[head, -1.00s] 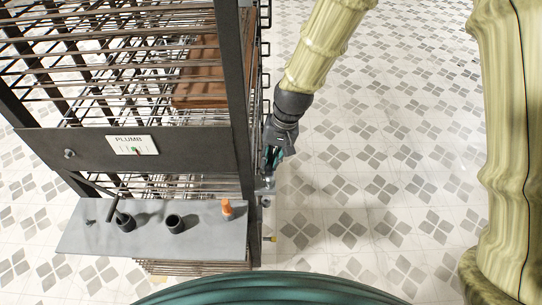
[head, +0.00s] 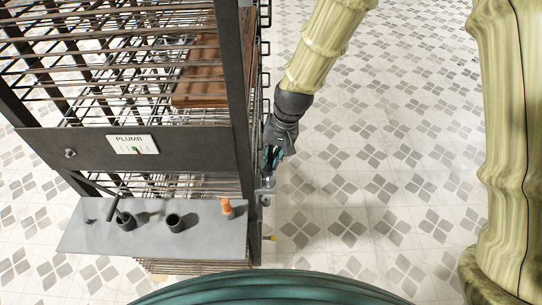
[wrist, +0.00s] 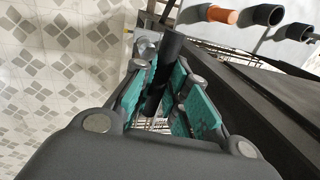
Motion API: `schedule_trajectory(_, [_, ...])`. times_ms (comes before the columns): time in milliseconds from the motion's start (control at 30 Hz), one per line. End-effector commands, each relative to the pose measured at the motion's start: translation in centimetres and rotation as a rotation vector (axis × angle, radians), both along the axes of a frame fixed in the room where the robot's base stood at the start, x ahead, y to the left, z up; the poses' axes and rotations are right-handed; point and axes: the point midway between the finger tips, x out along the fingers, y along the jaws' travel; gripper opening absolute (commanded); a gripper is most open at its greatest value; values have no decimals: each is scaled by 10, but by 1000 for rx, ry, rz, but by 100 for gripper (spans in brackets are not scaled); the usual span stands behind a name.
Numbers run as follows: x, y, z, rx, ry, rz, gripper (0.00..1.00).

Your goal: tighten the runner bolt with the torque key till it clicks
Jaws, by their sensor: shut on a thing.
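My gripper (head: 271,158) is beside the right-hand post of the rack, pointing down. In the wrist view its teal finger pads (wrist: 165,92) are closed around a dark cylindrical handle (wrist: 168,62), which looks like the torque key. A silvery metal fitting (head: 268,182) shows just below the fingers at the post. A grey metal piece (wrist: 145,48) shows beside the handle in the wrist view. I cannot tell which is the runner bolt, or whether the key is seated on it; the key's working end is hidden.
A grey shelf (head: 90,235) below bears dark cups (head: 175,223) and an orange piece (head: 227,208). Tiled floor to the right is free.

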Motion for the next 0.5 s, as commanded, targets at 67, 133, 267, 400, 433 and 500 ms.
schedule_trajectory(67, [0,0,-2,0,0,0,0])
schedule_trajectory(133, [0,0,-3,0,0,0,0])
schedule_trajectory(267, [0,0,-5,0,0,0,0])
schedule_trajectory(400, [0,0,-7,0,0,0,0])
schedule_trajectory(433, [0,0,-8,0,0,0,0])
schedule_trajectory(500, [0,0,-9,0,0,0,0])
